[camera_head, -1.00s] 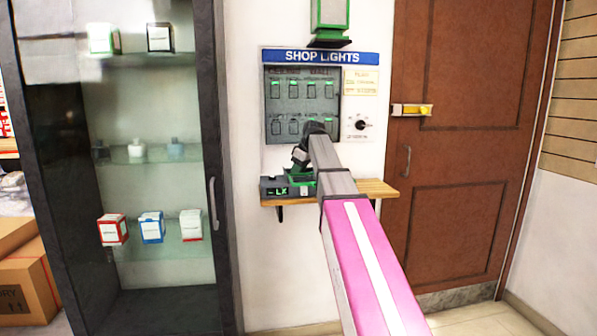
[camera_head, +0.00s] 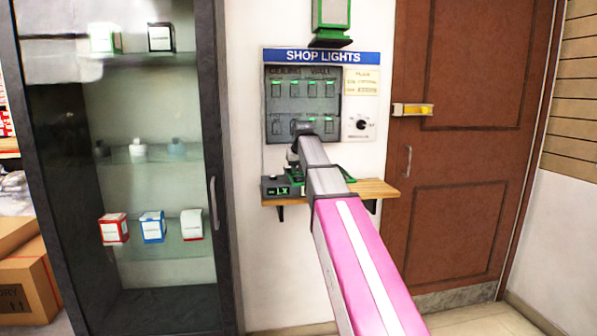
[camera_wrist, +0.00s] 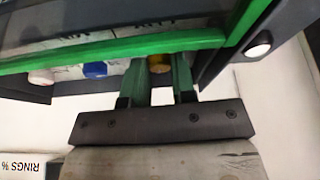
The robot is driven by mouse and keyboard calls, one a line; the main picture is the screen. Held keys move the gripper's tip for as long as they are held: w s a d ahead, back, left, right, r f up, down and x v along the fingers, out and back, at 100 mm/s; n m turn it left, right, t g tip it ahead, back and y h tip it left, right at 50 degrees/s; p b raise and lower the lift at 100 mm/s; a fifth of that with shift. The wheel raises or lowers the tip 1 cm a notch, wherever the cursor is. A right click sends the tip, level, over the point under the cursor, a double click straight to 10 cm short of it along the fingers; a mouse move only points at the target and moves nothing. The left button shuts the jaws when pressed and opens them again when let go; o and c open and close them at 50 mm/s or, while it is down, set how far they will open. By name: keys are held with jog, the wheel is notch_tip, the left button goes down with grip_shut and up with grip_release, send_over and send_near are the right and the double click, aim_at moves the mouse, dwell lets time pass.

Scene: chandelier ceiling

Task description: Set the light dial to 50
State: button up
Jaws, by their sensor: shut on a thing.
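The light dial (camera_head: 361,123) is a black knob on a white plate at the right of the shop lights panel (camera_head: 341,90). Its pointer and scale are too small to read in the head view. My gripper (camera_wrist: 164,70) has its two green fingers closed in around a yellow round knob (camera_wrist: 160,67) in the wrist view; the exact contact is partly hidden. In the head view my arm ends left of the dial, in front of the lower panel and above the shelf, and hides the fingertips. A small box with a green "LX" display (camera_head: 282,190) stands on the shelf.
The wooden shelf (camera_head: 375,189) juts out below the panel. A green-framed box (camera_head: 331,14) hangs above it. A glass cabinet (camera_head: 160,270) stands at left and a brown door (camera_head: 455,160) at right. The wrist view also shows a blue knob (camera_wrist: 95,70) and a green bar (camera_wrist: 110,50).

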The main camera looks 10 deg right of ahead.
jog(key=shift+a+m+h, duration=0.1)
jog(key=shift+m+h, duration=0.3)
jog(key=shift+m, duration=0.7)
jog(key=o, duration=0.9)
jog(key=v, duration=1.1)
jog(key=shift+w+a, duration=0.1)
